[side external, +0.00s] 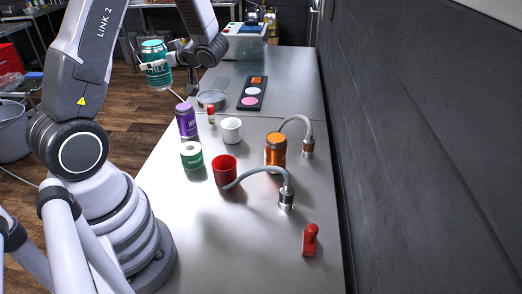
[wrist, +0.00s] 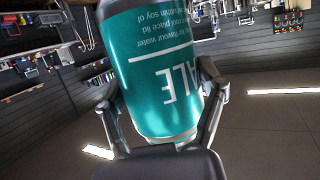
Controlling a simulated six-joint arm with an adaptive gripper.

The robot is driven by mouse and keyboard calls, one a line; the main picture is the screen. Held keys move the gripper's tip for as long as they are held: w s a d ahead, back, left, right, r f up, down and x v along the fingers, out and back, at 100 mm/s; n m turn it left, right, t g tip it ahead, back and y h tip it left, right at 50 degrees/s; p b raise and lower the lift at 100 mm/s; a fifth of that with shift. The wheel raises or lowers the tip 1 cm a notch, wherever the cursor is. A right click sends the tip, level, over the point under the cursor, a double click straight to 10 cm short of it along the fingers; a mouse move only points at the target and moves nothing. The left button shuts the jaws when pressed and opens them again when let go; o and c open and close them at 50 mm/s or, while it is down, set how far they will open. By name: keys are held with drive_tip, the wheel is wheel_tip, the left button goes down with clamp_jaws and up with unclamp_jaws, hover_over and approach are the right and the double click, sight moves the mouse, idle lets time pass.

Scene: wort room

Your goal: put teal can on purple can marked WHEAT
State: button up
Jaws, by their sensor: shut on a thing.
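A teal can (side external: 155,65) marked ALE is held in my gripper (side external: 165,62), well above the table's left edge. In the wrist view the teal can (wrist: 155,75) fills the space between the two fingers of my gripper (wrist: 160,110), which press on its sides. In the side view the can is roughly upright, slightly tilted. The purple can (side external: 186,121) stands upright on the table, below and to the right of the held can. Its white lettering is only partly readable, and its top looks clear.
Near the purple can stand a green-and-white roll (side external: 191,155), a small red-capped vial (side external: 211,115), a white mug (side external: 232,130) and a red cup (side external: 224,171). An orange can (side external: 275,150) stands between two bent grey hoses. A glass dish (side external: 212,98) and a dark tray (side external: 252,94) lie behind.

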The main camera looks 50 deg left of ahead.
drive_tip(key=shift+f+g, duration=0.15)
drive_tip(key=shift+g, duration=0.15)
drive_tip(key=w+a+f, duration=0.3)
drive_tip(key=f, duration=0.1)
drive_tip(key=w+a+f, duration=0.3)
drive_tip(key=f, duration=0.1)
drive_tip(key=w+a+f, duration=0.3)
drive_tip(key=a+f, duration=0.1)
drive_tip(key=shift+f, duration=0.35)
drive_tip(key=shift+f, duration=0.2)
drive_tip(key=o, duration=1.2)
drive_tip(key=shift+r, duration=0.15)
